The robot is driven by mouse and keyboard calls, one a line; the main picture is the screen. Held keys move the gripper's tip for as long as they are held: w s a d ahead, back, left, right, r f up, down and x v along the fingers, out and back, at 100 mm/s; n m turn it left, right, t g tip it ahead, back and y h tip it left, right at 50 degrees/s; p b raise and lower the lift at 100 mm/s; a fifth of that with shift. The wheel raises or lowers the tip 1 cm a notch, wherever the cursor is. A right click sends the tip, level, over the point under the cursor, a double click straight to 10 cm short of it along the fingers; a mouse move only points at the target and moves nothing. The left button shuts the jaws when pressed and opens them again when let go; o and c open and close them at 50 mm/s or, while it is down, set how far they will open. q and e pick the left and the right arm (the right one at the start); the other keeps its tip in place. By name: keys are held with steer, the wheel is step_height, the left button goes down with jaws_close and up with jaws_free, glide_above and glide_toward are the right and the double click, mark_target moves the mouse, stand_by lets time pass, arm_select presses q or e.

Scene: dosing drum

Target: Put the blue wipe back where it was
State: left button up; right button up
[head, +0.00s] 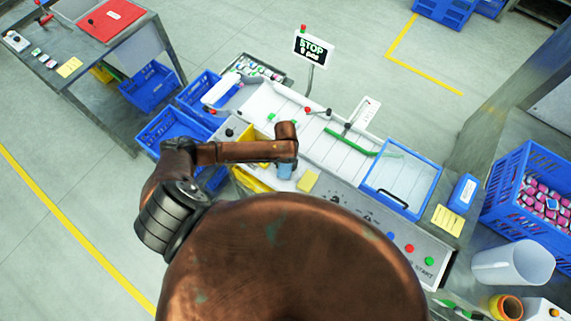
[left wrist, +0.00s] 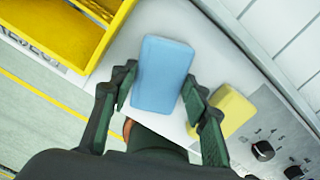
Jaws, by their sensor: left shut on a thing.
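The blue wipe (left wrist: 162,72) is a light blue block between the fingers of my left gripper (left wrist: 158,92) in the left wrist view. The gripper is shut on it. In the head view only a small part of the wipe (head: 285,171) shows below my left gripper (head: 284,163), next to the machine's front panel. A yellow pad (left wrist: 233,110) lies close to the right of the wipe, apart from it; it also shows in the head view (head: 308,181). I cannot tell whether the wipe touches the pale surface under it. My right gripper is not in view.
A yellow reject tray (left wrist: 50,25) is at the upper left of the wrist view. Black knobs (left wrist: 262,150) sit on the panel at lower right.

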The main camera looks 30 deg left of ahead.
mark_target(286, 166)
arm_select(q)
steer(key=o, duration=1.1)
steer(key=shift+f, duration=0.15)
step_height(286, 166, up, 12)
steer(key=b, duration=0.1)
